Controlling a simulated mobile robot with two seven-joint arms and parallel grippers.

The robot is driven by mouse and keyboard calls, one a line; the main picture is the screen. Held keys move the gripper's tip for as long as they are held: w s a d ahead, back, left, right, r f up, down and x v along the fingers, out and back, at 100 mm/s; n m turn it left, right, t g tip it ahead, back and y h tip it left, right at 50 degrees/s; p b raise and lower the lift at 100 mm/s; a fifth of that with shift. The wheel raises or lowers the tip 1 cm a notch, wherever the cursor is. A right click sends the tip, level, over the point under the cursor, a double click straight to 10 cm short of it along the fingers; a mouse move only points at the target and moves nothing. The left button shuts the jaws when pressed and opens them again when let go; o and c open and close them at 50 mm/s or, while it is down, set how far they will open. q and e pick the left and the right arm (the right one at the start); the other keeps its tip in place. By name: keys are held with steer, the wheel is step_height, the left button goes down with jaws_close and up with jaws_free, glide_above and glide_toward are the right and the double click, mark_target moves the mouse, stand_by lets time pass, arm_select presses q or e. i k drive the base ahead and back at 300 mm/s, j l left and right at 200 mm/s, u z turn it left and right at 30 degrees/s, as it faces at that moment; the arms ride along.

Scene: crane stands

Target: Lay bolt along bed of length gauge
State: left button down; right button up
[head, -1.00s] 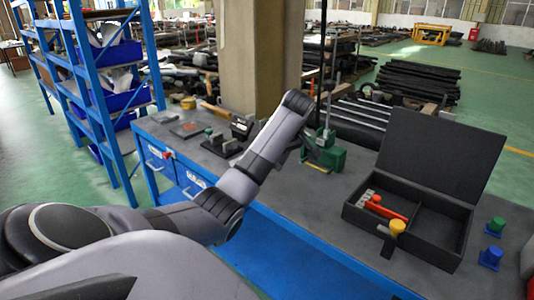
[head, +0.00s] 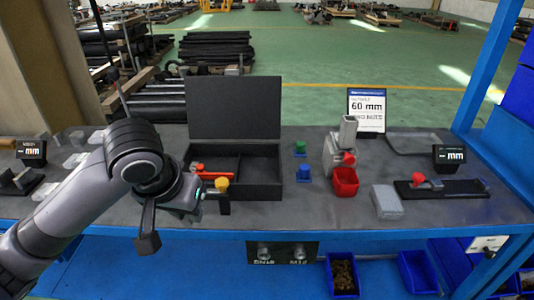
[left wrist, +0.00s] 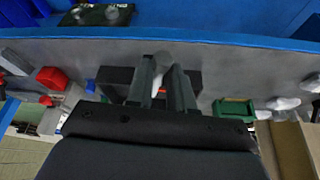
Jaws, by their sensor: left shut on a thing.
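My left gripper (head: 148,240) hangs at the bench's front edge, left of the black case; its fingers are mostly hidden or dark in the head view. In the left wrist view my left gripper (left wrist: 162,68) is shut on a small pale grey piece, seemingly the bolt (left wrist: 160,60), which shows between the two dark fingers. The rest of it is hidden. What looks like the length gauge has a long black bed (head: 462,188) with a red slider (head: 418,179) and a "mm" display (head: 449,154) at the bench's right. My right gripper is not in view.
A blue rack post rises at right.

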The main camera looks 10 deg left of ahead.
mark_target(459, 188)
steer(key=i+l+z, duration=0.25)
steer(key=l, duration=0.25)
steer(key=i+l+z, duration=0.25)
steer(key=l, duration=0.2)
steer(key=i+l+z, duration=0.3)
steer(key=l, duration=0.1)
